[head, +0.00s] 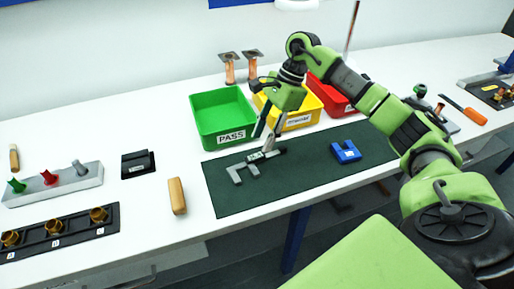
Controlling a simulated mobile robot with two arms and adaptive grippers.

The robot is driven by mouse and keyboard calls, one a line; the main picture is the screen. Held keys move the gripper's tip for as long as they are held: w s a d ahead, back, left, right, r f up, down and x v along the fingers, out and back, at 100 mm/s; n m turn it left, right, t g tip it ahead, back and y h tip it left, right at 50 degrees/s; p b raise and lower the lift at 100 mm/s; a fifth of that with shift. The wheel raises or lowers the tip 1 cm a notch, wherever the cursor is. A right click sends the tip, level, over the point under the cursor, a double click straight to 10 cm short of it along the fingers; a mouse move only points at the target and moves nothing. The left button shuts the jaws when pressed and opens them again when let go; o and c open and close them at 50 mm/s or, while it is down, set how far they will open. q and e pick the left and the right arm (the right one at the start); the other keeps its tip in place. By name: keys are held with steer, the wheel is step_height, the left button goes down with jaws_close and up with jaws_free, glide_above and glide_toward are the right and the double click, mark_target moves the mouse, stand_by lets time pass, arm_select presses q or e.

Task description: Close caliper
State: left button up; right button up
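The grey caliper (240,170) lies on the dark green mat (231,203), its jaws toward the left and its dark display part toward the right. Its two jaws look apart, with a gap between them. My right gripper (265,143) points down just above the caliper's dark slider part. Its two dark fingers look apart; whether one touches the caliper I cannot tell. The gripper hides a little of the caliper's far side. My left gripper is not in view.
A blue notched block (346,152) lies on the mat to the right. Green (212,115), yellow (301,118) and red (329,96) bins stand behind. A wooden-coloured block (177,196) and a black case (138,164) lie left of the mat.

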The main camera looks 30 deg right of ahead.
mark_target(254, 156)
steer(key=shift+p+x, duration=0.5)
steer(key=shift+x, duration=2.3)
steer(key=shift+a, duration=0.1)
jaws_close()
